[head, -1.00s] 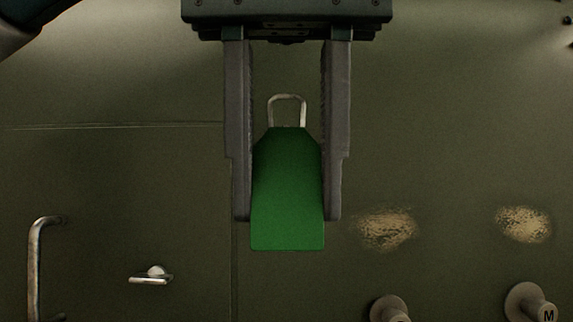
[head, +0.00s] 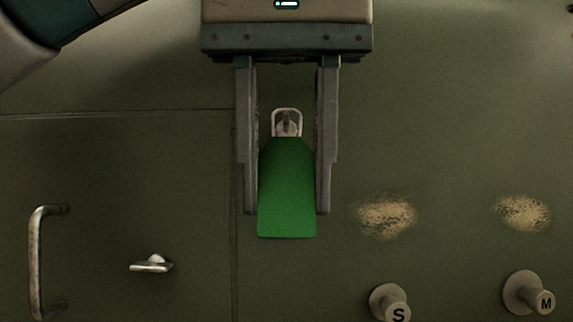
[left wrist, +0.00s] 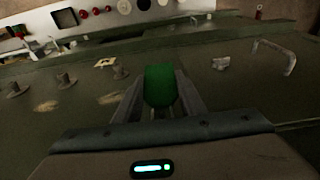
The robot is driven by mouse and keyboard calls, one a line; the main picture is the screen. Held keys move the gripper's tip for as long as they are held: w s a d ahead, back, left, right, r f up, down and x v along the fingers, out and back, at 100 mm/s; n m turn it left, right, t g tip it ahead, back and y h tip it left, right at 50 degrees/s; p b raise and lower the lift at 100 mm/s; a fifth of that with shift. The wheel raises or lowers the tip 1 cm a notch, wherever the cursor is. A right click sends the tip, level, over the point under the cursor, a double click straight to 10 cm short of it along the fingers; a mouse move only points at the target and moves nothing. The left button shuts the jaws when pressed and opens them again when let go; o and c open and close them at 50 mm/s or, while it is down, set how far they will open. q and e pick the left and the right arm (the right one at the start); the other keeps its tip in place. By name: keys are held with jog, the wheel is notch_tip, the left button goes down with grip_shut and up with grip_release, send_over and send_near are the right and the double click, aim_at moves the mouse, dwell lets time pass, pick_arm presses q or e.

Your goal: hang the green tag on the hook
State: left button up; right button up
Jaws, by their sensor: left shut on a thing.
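The green tag (head: 287,190) is held between the two fingers of my left gripper (head: 287,205) in the head view, with its wide end pointing down in the picture. A wire loop (head: 274,122) stands at the tag's narrow end. A small metal piece, apparently the hook (head: 287,124), shows inside the loop; I cannot tell whether it passes through or only lies behind it. In the left wrist view the tag (left wrist: 160,86) sits between the fingertips, and its loop is hidden. My right gripper is not in view.
A bar handle (head: 36,262) and a small latch (head: 151,264) are on the panel at left. Knobs marked S (head: 390,302) and M (head: 528,293) stand out at lower right. Two worn patches, one here (head: 387,216), lie above them. The panel at right is otherwise open.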

pick_arm(q)
jog(key=shift+w+f, duration=0.25)
jog(key=shift+f, duration=0.05)
dwell(0.6)
jog(key=o, duration=1.1)
jog(key=shift+r, duration=0.15)
jog(key=shift+s+r, duration=0.25)
jog(key=shift+r, duration=0.95)
jog(key=shift+s+r, duration=0.2)
jog(key=shift+r, duration=0.95)
jog(key=shift+s+r, duration=0.25)
jog(key=shift+r, duration=0.95)
